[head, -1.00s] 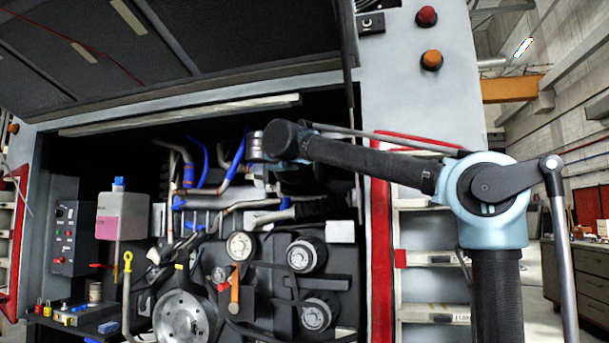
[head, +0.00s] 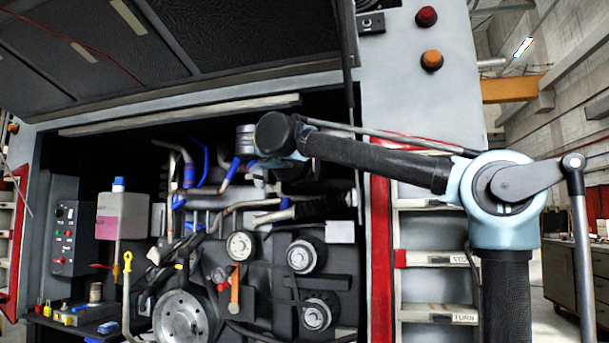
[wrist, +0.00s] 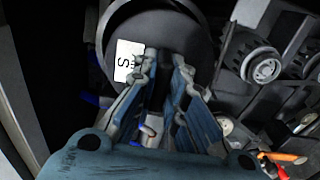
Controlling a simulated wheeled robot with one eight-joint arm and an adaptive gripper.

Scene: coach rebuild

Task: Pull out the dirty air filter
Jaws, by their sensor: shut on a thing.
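In the wrist view my gripper (wrist: 163,68) points into the engine bay, with its two blue-grey fingers close together. The fingertips are at the lower edge of a large dark round canister (wrist: 178,40) with a white label marked "S". My gripper is shut on this dark part. I cannot tell whether it is the dirty filter itself or its housing, and the exact contact is hidden by the fingers. In the head view my forearm reaches left into the bay, and the gripper and its hold are hidden behind the wrist and in shadow.
Pulleys (head: 301,256), a large metal disc (head: 180,317), blue hoses (head: 236,168) and pipes crowd the bay. A pink fluid tank (head: 122,215) and a tool shelf (head: 85,323) are at the left. The raised hatch (head: 180,45) hangs above. A red-edged frame (head: 380,250) bounds the right.

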